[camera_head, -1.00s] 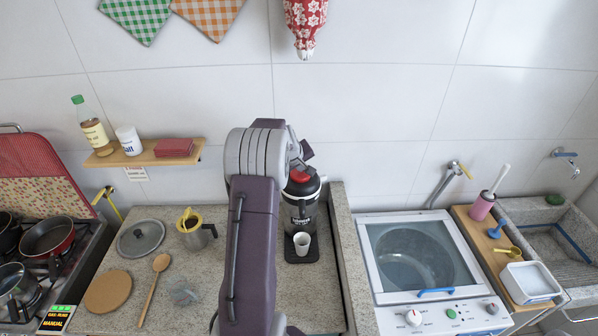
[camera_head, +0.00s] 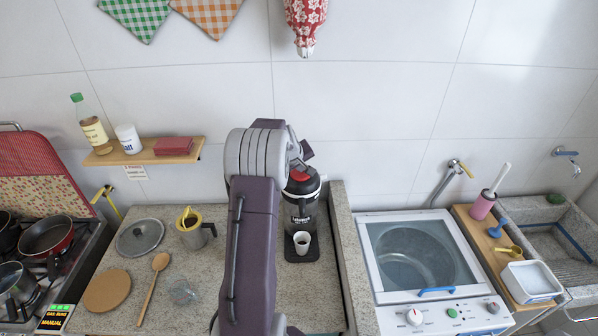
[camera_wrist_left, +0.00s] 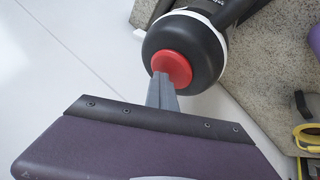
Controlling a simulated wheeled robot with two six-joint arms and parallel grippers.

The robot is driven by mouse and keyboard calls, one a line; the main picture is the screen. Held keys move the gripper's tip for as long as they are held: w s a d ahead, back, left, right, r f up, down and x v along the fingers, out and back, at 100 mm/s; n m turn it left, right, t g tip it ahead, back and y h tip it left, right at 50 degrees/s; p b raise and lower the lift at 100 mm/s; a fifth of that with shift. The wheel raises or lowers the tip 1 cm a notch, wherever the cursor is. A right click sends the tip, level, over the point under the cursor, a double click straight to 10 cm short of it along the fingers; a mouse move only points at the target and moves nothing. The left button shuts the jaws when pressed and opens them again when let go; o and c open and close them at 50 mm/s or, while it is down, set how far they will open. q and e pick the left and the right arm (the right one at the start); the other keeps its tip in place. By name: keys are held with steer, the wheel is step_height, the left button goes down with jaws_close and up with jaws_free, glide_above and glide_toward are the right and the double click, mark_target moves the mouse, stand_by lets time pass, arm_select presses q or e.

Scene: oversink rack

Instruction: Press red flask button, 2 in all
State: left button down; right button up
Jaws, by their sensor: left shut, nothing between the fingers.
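The black flask (camera_head: 301,208) stands on the stone counter by the wall. Its red button (camera_head: 300,177) is on top. A white cup (camera_head: 302,243) stands in front of the flask on its dark base. My left gripper (camera_head: 301,166) is shut and empty, pointing at the flask's top. In the left wrist view the closed fingertips (camera_wrist_left: 162,82) overlap the near edge of the round red button (camera_wrist_left: 173,68). I cannot tell whether they press it. My left arm hides part of the counter. My right gripper is not in view.
A metal jug (camera_head: 195,232), a pot lid (camera_head: 140,238), a wooden spoon (camera_head: 153,287) and a round cork mat (camera_head: 107,291) lie left of my arm. A raised stone edge (camera_head: 353,265) separates the flask from the washer (camera_head: 420,255). A shelf (camera_head: 145,152) hangs on the wall.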

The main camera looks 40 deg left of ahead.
mark_target(300, 174)
arm_select(q)
steer(key=shift+f, duration=0.15)
steer(key=shift+r+p, duration=0.35)
steer(key=shift+p, duration=0.05)
step_height(300, 174, up, 6)
steer(key=p, duration=0.5)
steer(key=shift+r, duration=0.1)
steer(key=shift+w+a, duration=0.1)
stand_by(2.3)
